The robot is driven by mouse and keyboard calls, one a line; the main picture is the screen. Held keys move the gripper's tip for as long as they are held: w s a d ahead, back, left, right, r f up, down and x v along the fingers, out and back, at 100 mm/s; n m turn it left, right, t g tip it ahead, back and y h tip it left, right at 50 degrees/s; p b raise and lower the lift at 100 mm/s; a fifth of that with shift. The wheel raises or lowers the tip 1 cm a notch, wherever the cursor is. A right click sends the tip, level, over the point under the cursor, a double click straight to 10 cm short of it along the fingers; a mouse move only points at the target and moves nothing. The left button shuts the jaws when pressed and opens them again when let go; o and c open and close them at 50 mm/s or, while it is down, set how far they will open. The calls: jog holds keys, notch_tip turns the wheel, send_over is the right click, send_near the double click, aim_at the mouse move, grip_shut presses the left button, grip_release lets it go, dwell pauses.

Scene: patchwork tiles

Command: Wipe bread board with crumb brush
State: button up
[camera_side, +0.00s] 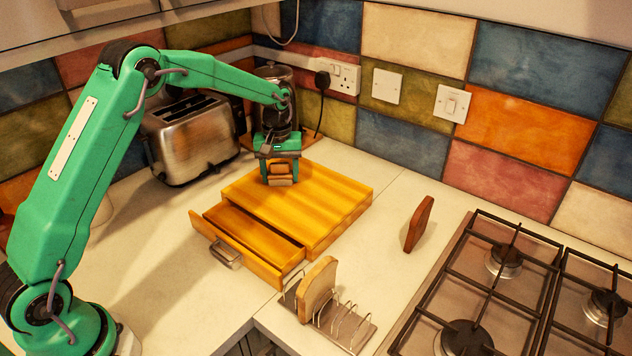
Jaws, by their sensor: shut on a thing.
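The bread board (325,203) is a wooden block lying on the counter, with a drawer (250,240) pulled open at its front left. My gripper (280,172) points down over the board's back left part. It is shut on a small brown wooden thing, which I take to be the crumb brush (281,180). The brush is at or just above the board's top; I cannot tell if it touches. Its bristles are hard to make out. No crumbs can be made out on the board.
A toaster (192,138) stands at the back left. A toast rack (343,322) with a bread slice (317,289) stands in front of the board. A reddish-brown upright piece (418,223) stands to the right, beside the gas hob (500,290). Sockets (342,78) are on the tiled wall.

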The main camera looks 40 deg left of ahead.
jog(key=shift+a+r, duration=0.15)
jog(key=shift+a, duration=0.55)
jog(key=shift+r, duration=3.9)
jog(key=shift+d, duration=0.15)
